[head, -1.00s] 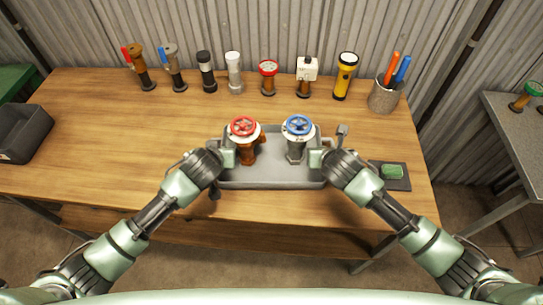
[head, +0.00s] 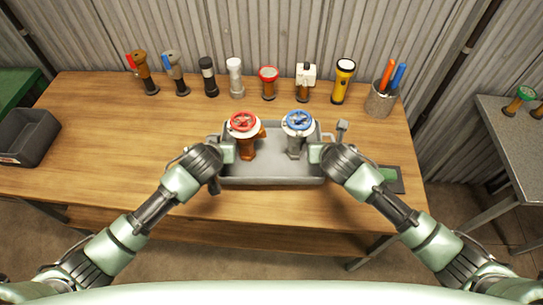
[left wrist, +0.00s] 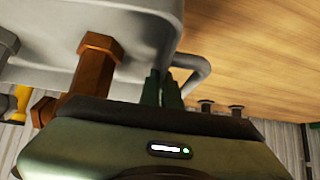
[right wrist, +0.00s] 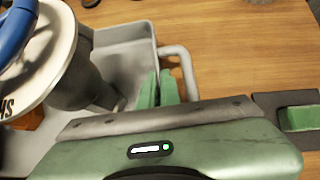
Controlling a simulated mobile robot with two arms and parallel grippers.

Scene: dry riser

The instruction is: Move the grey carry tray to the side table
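The grey carry tray (head: 272,181) is in front of me over the wooden workbench, roughly level. Inside stand a brown valve with a red handwheel (head: 243,122) and a grey valve with a blue handwheel (head: 298,121). My left gripper (left wrist: 163,88) is shut on the handle (left wrist: 198,70) at the tray's left end. My right gripper (right wrist: 159,88) is shut on the handle (right wrist: 187,70) at its right end. The gap under the tray is hard to see. A grey metal table (head: 507,150), partly in view, stands to the right.
Several valves and torches, including a yellow torch (head: 343,82), line the workbench's (head: 110,140) back, beside a tool cup (head: 380,100). A dark bin (head: 28,137) is at left. A green sponge (right wrist: 298,118) lies right of the tray. Green-wheeled fittings (head: 522,95) occupy the right table's back.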

